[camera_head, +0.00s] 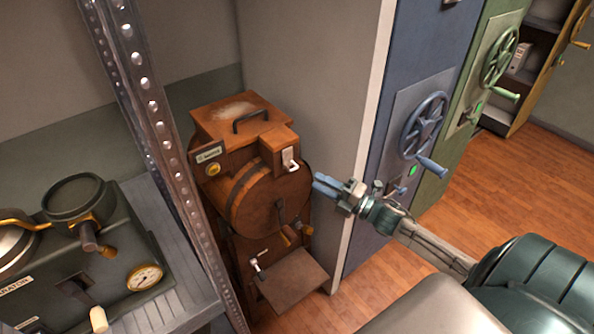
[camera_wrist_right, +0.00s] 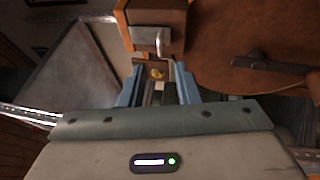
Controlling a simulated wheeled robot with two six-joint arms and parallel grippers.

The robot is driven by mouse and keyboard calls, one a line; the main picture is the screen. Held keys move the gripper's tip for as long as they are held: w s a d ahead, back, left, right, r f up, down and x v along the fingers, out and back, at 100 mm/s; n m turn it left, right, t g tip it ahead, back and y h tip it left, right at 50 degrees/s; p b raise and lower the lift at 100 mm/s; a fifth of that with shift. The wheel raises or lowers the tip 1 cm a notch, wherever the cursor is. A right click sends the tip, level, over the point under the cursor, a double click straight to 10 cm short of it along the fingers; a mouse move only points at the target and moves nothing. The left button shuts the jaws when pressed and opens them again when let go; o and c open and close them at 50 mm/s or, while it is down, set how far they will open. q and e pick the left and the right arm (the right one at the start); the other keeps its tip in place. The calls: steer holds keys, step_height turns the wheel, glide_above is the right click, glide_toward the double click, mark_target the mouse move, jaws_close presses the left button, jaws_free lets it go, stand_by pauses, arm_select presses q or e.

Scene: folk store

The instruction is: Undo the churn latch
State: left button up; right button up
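The wooden churn (camera_head: 262,205) stands on a wooden frame against the wall, with a box-like lid (camera_head: 222,118) and dark handle on top. The churn latch (camera_head: 290,158), a pale metal plate with a small lever, is on the front of the lid's projecting block. In the right wrist view the latch (camera_wrist_right: 150,40) is just beyond my fingertips, with its lever hanging down. My right gripper (camera_head: 323,184) is to the right of and slightly below the latch. Its blue fingers (camera_wrist_right: 158,80) are apart, with nothing seen between them. My left gripper is out of view.
A perforated metal post (camera_head: 150,110) and a shelf with a dark machine (camera_head: 100,260) stand at left. Blue and green cabinets with handwheels (camera_head: 424,125) are at right. A small wooden shelf (camera_head: 292,280) juts out below the churn. The wooden floor (camera_head: 480,180) at right is clear.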

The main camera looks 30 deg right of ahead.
mark_target(295, 169)
steer(key=p+x, duration=0.1)
steer(key=x, duration=0.2)
steer(key=p+x, duration=0.1)
steer(key=x, duration=0.2)
steer(key=shift+w+r, duration=0.1)
steer(key=shift+r, duration=0.15)
steer(key=shift+w+a+f, duration=0.1)
steer(key=shift+w+a, duration=0.3)
steer(key=shift+w, duration=0.15)
steer(key=shift+p, duration=0.3)
jaws_close()
